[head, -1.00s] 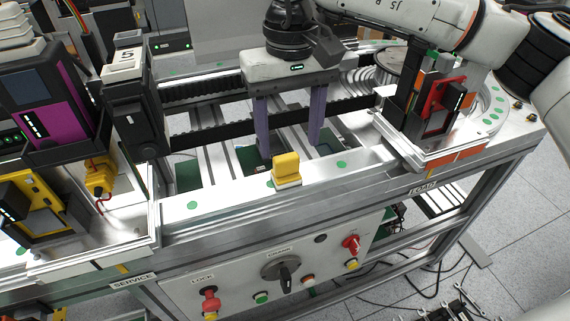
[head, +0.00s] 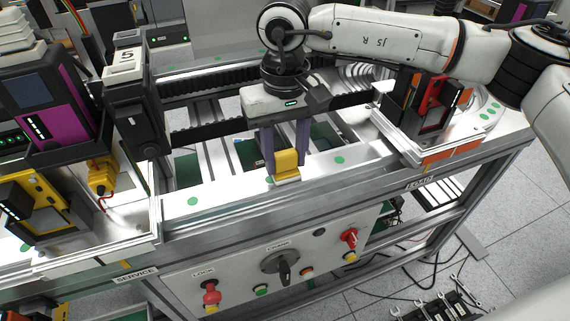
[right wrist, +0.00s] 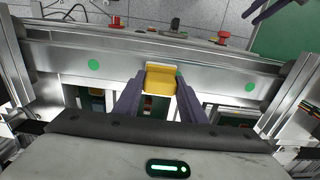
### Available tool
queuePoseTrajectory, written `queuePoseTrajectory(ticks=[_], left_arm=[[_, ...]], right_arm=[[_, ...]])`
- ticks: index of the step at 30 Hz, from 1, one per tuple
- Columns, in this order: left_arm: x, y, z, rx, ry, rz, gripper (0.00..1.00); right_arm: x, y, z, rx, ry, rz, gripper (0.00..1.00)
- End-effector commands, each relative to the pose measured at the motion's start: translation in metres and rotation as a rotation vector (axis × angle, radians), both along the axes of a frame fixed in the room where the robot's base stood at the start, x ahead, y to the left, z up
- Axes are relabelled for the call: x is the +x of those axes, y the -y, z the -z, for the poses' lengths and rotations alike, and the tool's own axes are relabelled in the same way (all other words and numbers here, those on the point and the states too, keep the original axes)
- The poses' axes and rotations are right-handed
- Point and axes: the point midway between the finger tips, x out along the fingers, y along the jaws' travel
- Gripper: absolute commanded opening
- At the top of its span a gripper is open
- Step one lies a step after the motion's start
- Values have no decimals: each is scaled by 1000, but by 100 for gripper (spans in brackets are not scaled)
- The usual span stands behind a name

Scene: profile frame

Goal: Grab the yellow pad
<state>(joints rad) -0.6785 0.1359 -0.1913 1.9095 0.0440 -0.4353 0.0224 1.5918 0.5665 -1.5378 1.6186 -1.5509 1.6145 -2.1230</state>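The yellow pad (head: 286,163) is a small block with a pale base, upright on the metal rail of the frame. In the right wrist view the yellow pad (right wrist: 160,80) lies at the tips of my right gripper. My right gripper (head: 286,158) points down, with one purple finger on each side of the pad. In the right wrist view the right gripper's fingers (right wrist: 159,84) flank the pad closely. A narrow gap seems to remain, though contact is hard to judge.
A control panel (head: 240,275) with knobs and buttons is below the rail. A black unit marked 5 (head: 130,95) stands left of the gripper. A red and black device (head: 432,105) sits in a tray at the right. Bare rail flanks the pad.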

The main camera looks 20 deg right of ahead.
Motion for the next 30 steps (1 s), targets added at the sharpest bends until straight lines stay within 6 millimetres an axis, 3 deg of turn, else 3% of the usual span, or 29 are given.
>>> queuePoseTrajectory(ticks=[10,22,30], left_arm=[[-5,0,3,0,-8,-1,31],[-5,0,13,1,-10,-1,31],[-5,-1,14,1,-11,-1,31]], right_arm=[[1,0,-7,1,4,1,14],[1,-1,-80,2,4,0,14],[0,-1,-101,1,0,-1,14]])
